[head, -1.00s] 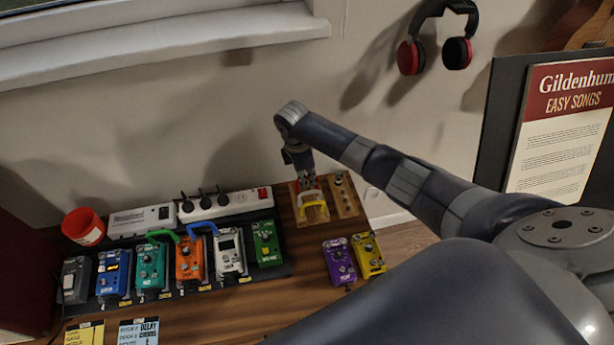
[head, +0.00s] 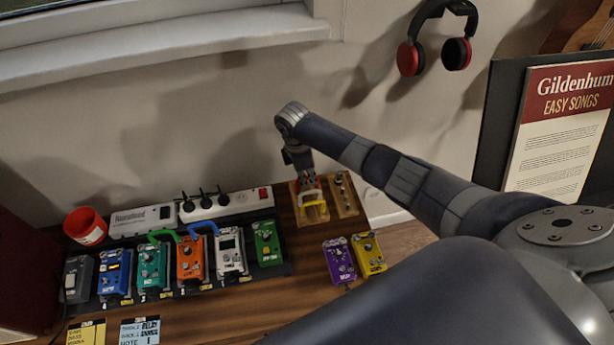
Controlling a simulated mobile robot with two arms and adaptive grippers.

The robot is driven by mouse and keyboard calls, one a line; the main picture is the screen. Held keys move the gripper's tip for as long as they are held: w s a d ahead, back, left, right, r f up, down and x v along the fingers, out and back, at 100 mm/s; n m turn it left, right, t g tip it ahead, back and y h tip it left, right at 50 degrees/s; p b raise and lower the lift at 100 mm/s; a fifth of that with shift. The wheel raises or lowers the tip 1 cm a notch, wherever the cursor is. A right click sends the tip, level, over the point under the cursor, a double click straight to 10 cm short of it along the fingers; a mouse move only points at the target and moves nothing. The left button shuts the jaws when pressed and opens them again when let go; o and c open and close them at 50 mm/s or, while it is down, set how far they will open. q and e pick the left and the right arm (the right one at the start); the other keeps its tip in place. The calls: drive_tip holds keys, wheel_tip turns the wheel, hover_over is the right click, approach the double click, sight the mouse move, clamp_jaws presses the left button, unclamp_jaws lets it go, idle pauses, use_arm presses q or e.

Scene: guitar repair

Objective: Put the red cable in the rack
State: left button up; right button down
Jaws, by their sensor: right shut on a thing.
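The wooden rack (head: 347,197) stands at the back right of the table, against the wall. My right gripper (head: 309,181) points down over its left part and is shut on the red cable (head: 317,184). Only small red bits of the cable show around the fingers, so I cannot tell whether it touches the rack. A yellow cable (head: 315,208) lies at the left part of the rack, just in front of the gripper. My left gripper is not in view.
Pedals line the board left of the rack, with green (head: 165,234) and blue (head: 203,226) cables among them. A purple pedal (head: 339,260) and a yellow pedal (head: 369,254) stand in front of the rack. A red cup (head: 85,227) is far left.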

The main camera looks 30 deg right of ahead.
drive_tip(key=shift+f+b, duration=0.55)
drive_tip(key=shift+f, duration=0.55)
idle(0.3)
drive_tip(key=c, duration=1.2)
unclamp_jaws()
drive_tip(key=shift+c, duration=0.2)
drive_tip(key=shift+r, duration=0.1)
wheel_tip(320, 180, up, 8)
drive_tip(key=p, duration=0.8)
drive_tip(key=shift+p, duration=0.3)
